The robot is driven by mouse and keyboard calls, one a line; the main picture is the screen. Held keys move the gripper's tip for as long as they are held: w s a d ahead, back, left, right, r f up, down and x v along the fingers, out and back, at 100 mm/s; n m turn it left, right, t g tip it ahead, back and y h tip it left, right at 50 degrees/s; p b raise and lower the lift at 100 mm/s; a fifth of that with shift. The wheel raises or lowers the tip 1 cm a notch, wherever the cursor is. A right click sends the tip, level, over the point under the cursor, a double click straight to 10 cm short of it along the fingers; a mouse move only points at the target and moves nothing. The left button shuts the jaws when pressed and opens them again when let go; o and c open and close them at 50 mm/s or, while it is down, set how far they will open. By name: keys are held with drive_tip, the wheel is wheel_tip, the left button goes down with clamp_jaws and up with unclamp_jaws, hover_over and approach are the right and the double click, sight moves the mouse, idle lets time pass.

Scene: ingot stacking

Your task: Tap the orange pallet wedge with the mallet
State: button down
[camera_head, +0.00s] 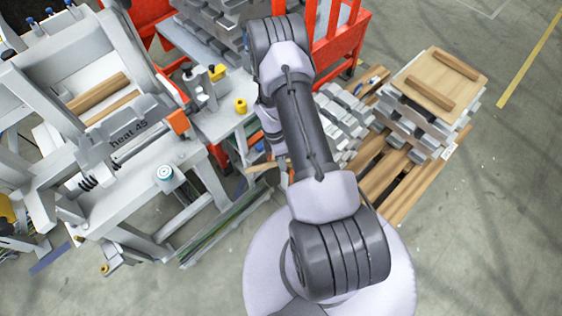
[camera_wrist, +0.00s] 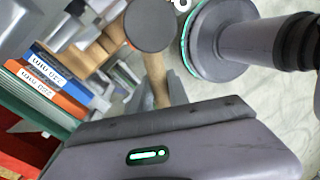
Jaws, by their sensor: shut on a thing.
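The mallet shows in the wrist view with a dark round head (camera_wrist: 150,25) and a pale wooden handle (camera_wrist: 156,78). My gripper (camera_wrist: 158,103) is shut on the handle, and its fingers are mostly hidden behind its grey housing. In the head view my arm covers most of the gripper, and a tan piece that looks like the handle (camera_head: 261,167) shows beside it. I cannot pick out the orange pallet wedge for certain in either view. The wooden pallet (camera_head: 386,188) lies right of my arm, and part of it is hidden.
Grey ingots (camera_head: 343,118) and a stack topped with a wooden board (camera_head: 438,80) stand on the pallet. Labelled blue (camera_wrist: 55,68) and orange (camera_wrist: 45,92) bars lie left in the wrist view.

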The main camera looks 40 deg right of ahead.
drive_tip(key=w+f+b+x, duration=0.1)
drive_tip(key=w+b+x, duration=0.1)
drive_tip(key=b+x, duration=0.65)
drive_tip(key=s+p+v, duration=0.1)
drive_tip(key=p+v, duration=0.3)
drive_tip(key=s+p+v, duration=0.1)
drive_tip(key=p+v, duration=0.3)
drive_tip(key=s+p+v, duration=0.1)
drive_tip(key=p+v, duration=0.2)
drive_tip(key=v, duration=0.2)
drive_tip(key=shift+r+p, duration=0.4)
drive_tip(key=shift+r, duration=0.05)
